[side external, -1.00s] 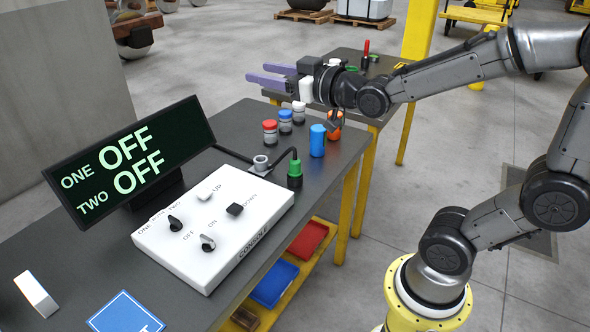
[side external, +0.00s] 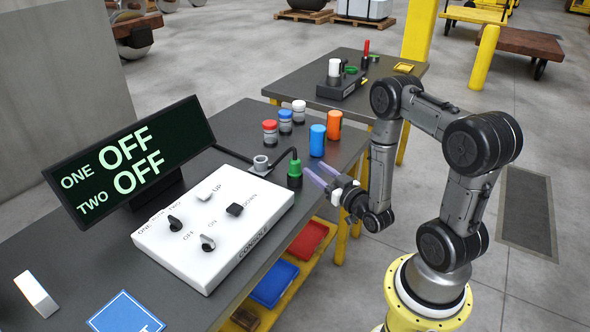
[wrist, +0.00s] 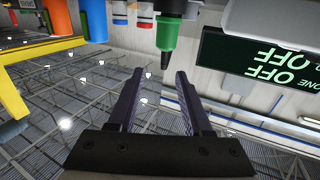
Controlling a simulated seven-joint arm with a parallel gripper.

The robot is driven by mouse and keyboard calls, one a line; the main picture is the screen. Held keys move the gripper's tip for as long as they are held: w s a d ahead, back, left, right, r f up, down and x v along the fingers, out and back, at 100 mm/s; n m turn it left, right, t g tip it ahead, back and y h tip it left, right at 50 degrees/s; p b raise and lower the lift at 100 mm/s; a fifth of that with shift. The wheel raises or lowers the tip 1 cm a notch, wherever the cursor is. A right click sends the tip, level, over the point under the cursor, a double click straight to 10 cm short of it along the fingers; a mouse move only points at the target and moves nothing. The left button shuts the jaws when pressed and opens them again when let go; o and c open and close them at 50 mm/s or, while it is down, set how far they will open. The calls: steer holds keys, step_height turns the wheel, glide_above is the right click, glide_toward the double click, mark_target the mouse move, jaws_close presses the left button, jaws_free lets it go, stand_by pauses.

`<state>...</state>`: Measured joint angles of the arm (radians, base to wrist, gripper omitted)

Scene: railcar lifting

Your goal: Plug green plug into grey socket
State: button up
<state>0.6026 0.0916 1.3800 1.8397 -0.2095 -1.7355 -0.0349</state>
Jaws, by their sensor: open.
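The green plug (side external: 294,170) stands upright at the table's right edge, with a black cable arching from its top toward the back left. The grey socket (side external: 261,163) is a short round piece just left of the plug, with its hole facing up. My gripper (side external: 314,169) is level and open, its purple fingers pointing left at the plug from just off the table edge. In the upside-down wrist view, the green plug (wrist: 167,33) is ahead of the open fingers (wrist: 160,74), slightly right of their middle. Nothing shows between the fingers.
A blue cylinder (side external: 317,140) and an orange cylinder (side external: 334,125) stand behind the plug, with several small capped jars (side external: 285,121). The white console (side external: 213,227) lies in front of the socket. The display (side external: 131,162) reads ONE OFF, TWO OFF.

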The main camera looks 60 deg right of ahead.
mark_target(294, 155)
steer(key=x, duration=0.7)
steer(key=shift+w, duration=0.4)
steer(key=shift+a+x, duration=0.15)
steer(key=shift+x, duration=1.2)
steer(key=shift+a+x, duration=0.1)
steer(key=shift+x, duration=1.25)
steer(key=shift+w, duration=0.1)
jaws_close()
